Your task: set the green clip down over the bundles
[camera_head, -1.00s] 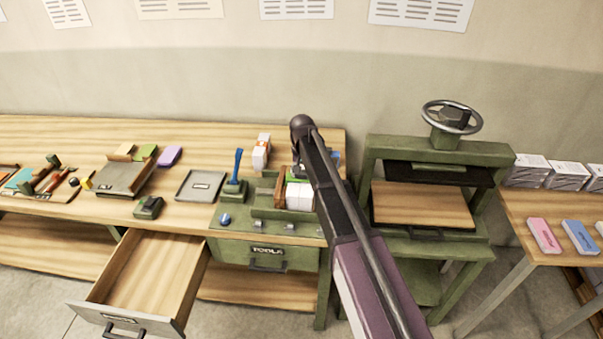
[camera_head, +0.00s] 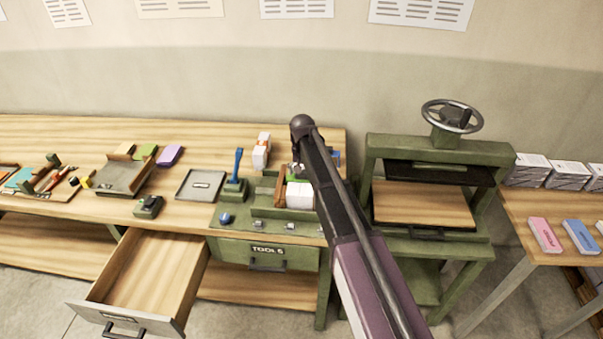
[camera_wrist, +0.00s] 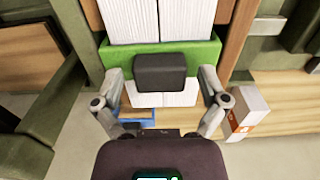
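The green clip (camera_wrist: 118,58) lies across the white paper bundles (camera_wrist: 130,18) in the wrist view, with a dark block on its middle. The bundles stand side by side between brown boards and show on both sides of the clip. My gripper (camera_wrist: 161,76) is over the clip, one finger on each side of the dark block with a gap to it, so it looks open. In the head view the bundles (camera_head: 299,195) show beside my arm, with a bit of green behind them; the gripper is hidden there.
A white and orange box (camera_wrist: 246,112) stands close to my right finger in the wrist view. A blue-handled stamp (camera_head: 236,178) and a grey tray (camera_head: 190,193) stand left of the bundles. A press (camera_head: 440,155) stands to the right. A drawer (camera_head: 150,275) is open below.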

